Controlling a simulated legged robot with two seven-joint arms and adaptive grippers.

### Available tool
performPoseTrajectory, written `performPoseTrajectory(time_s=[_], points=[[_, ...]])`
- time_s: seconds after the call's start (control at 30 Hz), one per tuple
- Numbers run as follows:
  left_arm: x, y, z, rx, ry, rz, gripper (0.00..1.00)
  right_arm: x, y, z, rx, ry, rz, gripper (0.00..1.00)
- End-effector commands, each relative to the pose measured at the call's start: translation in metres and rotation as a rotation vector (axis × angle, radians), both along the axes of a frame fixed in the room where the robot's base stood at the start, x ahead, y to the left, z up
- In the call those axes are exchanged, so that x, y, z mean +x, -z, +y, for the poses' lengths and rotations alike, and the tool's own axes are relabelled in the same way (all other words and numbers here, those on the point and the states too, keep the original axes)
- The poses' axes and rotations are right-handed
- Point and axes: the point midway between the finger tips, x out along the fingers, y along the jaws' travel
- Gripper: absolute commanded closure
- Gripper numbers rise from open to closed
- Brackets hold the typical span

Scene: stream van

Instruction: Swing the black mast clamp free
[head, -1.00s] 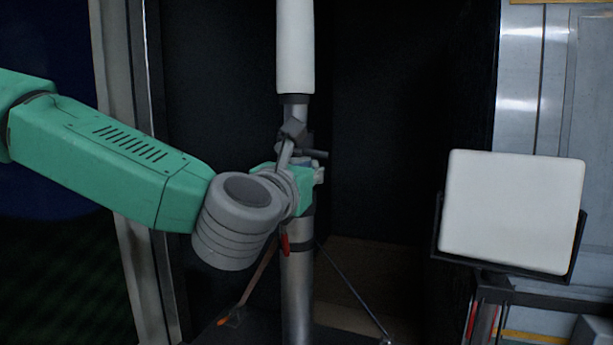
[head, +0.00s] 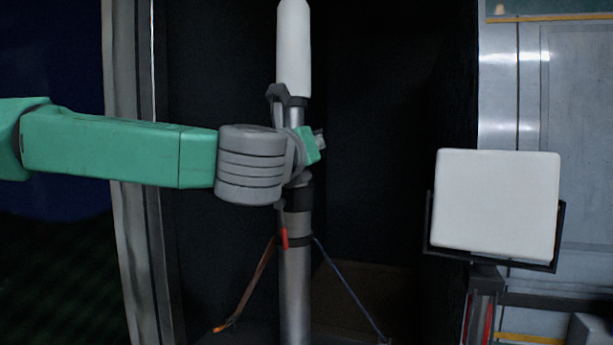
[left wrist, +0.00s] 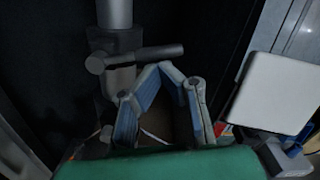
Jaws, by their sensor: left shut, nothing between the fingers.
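The mast (head: 295,285) stands upright near the middle of the head view, with a white upper section (head: 294,48). The black mast clamp is mostly hidden behind my left wrist there. In the left wrist view the clamp (left wrist: 118,78) shows as a dark block around the mast, with a bar-shaped handle (left wrist: 148,54) crossing it and pointing right. My left gripper (head: 320,139) is at the mast at clamp height, shut and empty. In the left wrist view its fingers (left wrist: 167,72) lie right of and below the handle; contact is unclear. My right gripper is out of view.
A white panel (head: 496,205) in a black bracket stands to the right. An orange strap (head: 256,285) and a blue strap (head: 347,285) slope down from the mast. A metal post (head: 130,200) stands left. Dark open space lies between mast and panel.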

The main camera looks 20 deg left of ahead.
Motion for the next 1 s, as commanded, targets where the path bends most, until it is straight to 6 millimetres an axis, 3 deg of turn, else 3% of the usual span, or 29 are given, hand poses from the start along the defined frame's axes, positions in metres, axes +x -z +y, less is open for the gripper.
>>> performPoseTrajectory(time_s=[0.03, 0.5, 1.0], points=[[0.001, 0.003, 0.000, -0.050, -0.001, -0.001, 1.00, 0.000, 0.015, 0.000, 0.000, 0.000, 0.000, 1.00], [0.000, -0.026, 0.007, -0.493, 0.001, 0.014, 1.00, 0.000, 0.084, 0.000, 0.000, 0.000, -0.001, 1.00], [0.000, -0.046, 0.020, -0.828, 0.002, 0.027, 1.00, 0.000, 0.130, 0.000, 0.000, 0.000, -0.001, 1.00]])
